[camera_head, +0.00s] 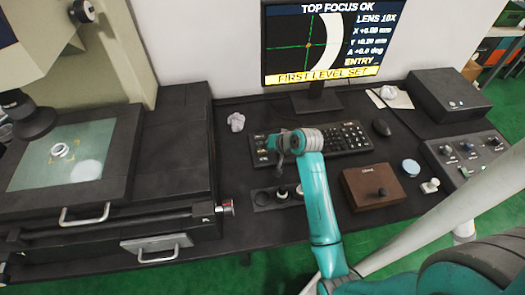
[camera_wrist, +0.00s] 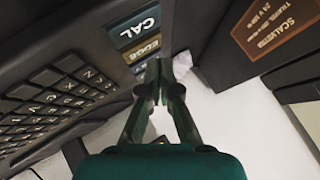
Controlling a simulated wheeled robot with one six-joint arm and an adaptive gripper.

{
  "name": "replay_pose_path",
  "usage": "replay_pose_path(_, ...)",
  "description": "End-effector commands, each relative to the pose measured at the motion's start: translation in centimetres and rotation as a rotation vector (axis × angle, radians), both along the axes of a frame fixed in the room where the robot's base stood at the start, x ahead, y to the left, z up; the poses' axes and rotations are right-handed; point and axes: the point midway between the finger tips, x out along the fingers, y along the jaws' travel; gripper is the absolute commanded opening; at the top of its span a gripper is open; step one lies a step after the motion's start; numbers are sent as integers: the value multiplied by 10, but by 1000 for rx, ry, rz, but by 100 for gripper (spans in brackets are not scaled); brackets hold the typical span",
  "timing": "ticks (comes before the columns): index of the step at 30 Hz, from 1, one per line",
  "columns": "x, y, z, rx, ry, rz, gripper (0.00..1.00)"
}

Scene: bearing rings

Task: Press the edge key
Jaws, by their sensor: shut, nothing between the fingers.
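The edge key (camera_wrist: 145,49) is an olive key lettered EDGE, in the wrist view on the keyboard panel, beside the blue CAL key (camera_wrist: 136,27). My gripper (camera_wrist: 160,66) is shut and empty, its fingertips just below and to the right of the EDGE lettering. I cannot tell whether they touch the key. Another key beyond it is partly hidden by the fingers. In the head view my gripper (camera_head: 279,150) is over the left part of the black keyboard (camera_head: 347,137); the edge key's lettering is not readable there.
The monitor (camera_head: 318,45) behind the keyboard reads FIRST LEVEL SET and ENTRY. A tray with rings (camera_head: 263,197) and a brown box (camera_head: 373,188) stand in front. The measuring stage (camera_head: 112,180) is at left.

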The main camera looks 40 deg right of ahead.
Motion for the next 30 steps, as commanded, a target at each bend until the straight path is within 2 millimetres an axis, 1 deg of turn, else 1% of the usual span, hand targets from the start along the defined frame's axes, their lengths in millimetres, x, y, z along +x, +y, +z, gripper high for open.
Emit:
replay_pose_path(21,0,0,0,0,0,0,0)
replay_pose_path(30,0,0,-8,1,0,-1,0)
